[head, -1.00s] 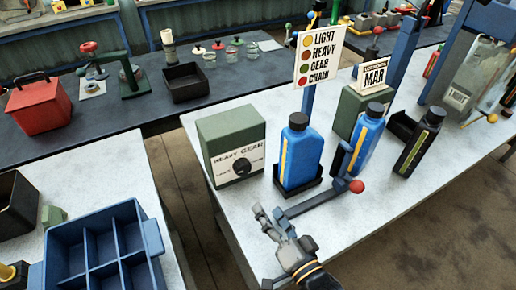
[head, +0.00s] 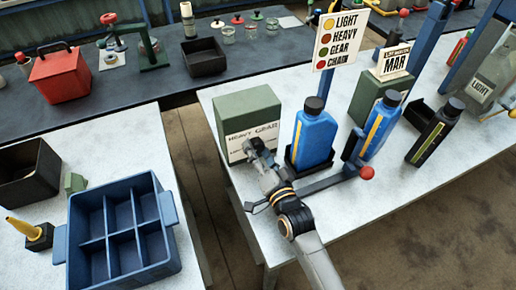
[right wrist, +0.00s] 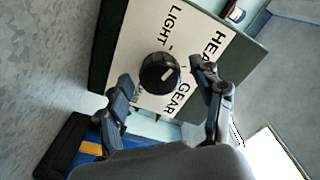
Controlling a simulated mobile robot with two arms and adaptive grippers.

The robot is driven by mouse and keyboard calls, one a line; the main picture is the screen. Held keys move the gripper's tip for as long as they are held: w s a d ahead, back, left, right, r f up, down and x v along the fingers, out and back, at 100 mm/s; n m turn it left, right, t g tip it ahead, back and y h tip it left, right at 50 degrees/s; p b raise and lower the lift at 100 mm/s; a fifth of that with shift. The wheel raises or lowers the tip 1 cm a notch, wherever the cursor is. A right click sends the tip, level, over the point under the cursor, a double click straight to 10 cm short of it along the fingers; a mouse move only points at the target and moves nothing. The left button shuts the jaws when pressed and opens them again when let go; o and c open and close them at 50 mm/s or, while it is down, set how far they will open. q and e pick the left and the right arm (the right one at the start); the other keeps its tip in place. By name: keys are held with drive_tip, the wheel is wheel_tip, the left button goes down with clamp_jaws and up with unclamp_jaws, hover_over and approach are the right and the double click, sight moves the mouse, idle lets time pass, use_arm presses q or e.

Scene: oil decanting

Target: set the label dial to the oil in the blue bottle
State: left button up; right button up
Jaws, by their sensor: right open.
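The label dial is a green box (head: 248,112) with a white face and a black knob (right wrist: 160,73). In the right wrist view its labels read LIGHT, HEAVY and GEAR; a fourth is mostly hidden. The knob's pale mark slants right and slightly up; its exact setting is hard to tell. My right gripper (head: 258,152) is open, its fingers on either side of the knob, apart from it. In the head view it hides the knob. A blue bottle (head: 314,140) with a yellow stripe stands upright in a black holder right of the box. My left gripper is out of view.
A sign (head: 341,38) lists LIGHT with a yellow dot, then HEAVY, GEAR and CHAIN. A second blue bottle (head: 382,128), a dark bottle (head: 435,132) and a red-knobbed lever (head: 367,173) are to the right. A blue divided crate (head: 72,248) is at left.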

drive_tip(key=shift+w, duration=0.25)
drive_tip(key=c, duration=1.1)
drive_tip(key=shift+r+n+p, duration=0.2)
drive_tip(key=shift+n+p, duration=0.3)
drive_tip(key=shift+n, duration=0.3)
drive_tip(key=shift+c, duration=0.2)
drive_tip(key=shift+f+n, duration=0.2)
drive_tip(key=shift+n, duration=0.6)
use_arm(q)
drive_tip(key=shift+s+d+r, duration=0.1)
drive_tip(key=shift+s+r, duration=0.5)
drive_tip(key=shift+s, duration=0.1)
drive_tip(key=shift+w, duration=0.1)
use_arm(e)
drive_tip(key=o, duration=1.1)
drive_tip(key=shift+o, duration=0.2)
